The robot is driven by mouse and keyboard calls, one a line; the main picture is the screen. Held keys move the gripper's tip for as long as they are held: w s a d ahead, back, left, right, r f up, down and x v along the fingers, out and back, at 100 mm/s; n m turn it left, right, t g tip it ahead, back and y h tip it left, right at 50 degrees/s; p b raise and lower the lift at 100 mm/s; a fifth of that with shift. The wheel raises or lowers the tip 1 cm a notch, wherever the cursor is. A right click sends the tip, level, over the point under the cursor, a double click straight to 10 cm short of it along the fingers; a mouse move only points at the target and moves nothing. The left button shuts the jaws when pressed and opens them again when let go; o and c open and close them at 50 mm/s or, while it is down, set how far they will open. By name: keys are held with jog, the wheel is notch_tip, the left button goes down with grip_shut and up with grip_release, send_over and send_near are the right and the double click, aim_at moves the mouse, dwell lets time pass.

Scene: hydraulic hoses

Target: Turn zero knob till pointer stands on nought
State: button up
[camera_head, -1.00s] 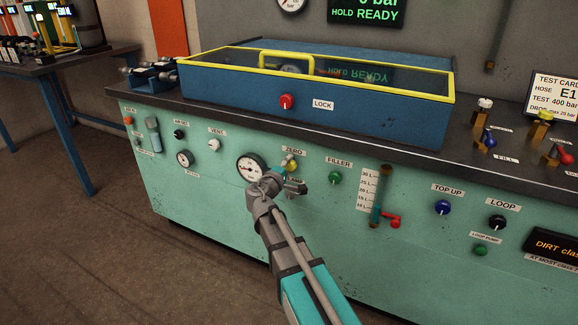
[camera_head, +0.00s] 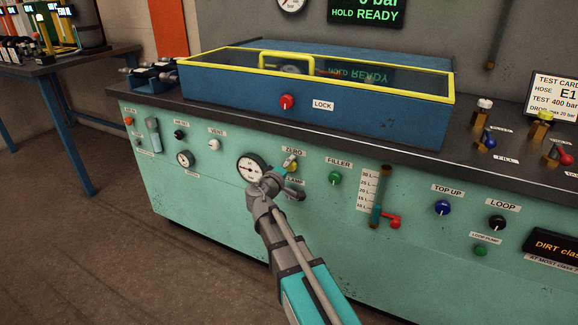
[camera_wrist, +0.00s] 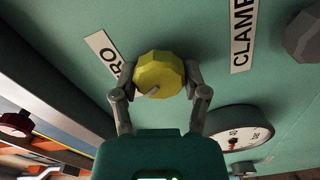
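The yellow zero knob (camera_wrist: 158,76) sits on the green panel under the ZERO label (camera_head: 293,152). In the wrist view my gripper (camera_wrist: 161,78) has one finger on each side of the knob, both seeming to touch it. In the head view my gripper (camera_head: 290,178) covers part of the knob (camera_head: 293,168). A round white gauge (camera_head: 251,169) is just left of the knob. It also shows, partly cut by my gripper, in the wrist view (camera_wrist: 240,135). Its pointer is too small to read exactly.
A CLAMP label (camera_wrist: 243,40) and a grey knob (camera_wrist: 304,36) are close to my gripper. The green FILLER knob (camera_head: 335,178) is to the right. The blue box with a yellow rim (camera_head: 350,121) and a red LOCK knob (camera_head: 286,102) stands above.

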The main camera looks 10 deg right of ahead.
jog(key=o, duration=0.4)
jog(key=shift+c, duration=0.2)
jog(key=shift+s, duration=0.1)
jog(key=v, duration=1.1)
jog(key=shift+s+a, duration=0.25)
jog(key=shift+a, duration=0.1)
